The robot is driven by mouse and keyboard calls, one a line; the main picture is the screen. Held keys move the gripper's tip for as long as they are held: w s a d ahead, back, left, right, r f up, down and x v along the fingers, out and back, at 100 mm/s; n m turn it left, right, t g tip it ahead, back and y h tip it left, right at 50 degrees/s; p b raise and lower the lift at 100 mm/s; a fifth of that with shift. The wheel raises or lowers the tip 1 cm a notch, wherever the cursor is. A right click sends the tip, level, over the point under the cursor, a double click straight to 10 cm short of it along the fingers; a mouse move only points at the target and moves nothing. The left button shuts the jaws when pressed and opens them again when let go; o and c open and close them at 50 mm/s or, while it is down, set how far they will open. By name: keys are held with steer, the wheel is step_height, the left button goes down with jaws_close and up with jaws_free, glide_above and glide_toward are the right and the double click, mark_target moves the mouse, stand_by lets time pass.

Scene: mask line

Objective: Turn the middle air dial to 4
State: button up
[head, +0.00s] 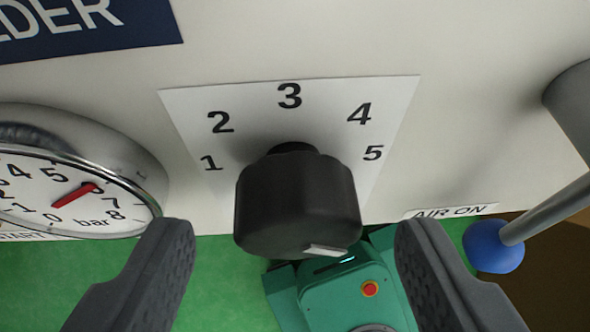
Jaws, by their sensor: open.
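The air dial is a black round knob (298,205) in the middle of the head view. It sticks out from a white scale plate (385,100) printed 1 to 5 in an arc, with 3 at the top and 4 at the upper right. A short white mark (325,250) shows low on the knob's outer end, right of centre; I cannot tell which number it stands for. My gripper (296,240) is open. Its dark fingers are left and right of the knob, with a gap on both sides, not touching it.
A round pressure gauge (70,190) with a red needle is at the left. At the right are an AIR ON label (448,212) and a grey lever with a blue ball (493,246). A teal machine with a red button (370,289) is below on the green floor (225,285).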

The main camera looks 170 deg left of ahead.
steer(key=shift+x, duration=0.85)
steer(key=c, duration=1)
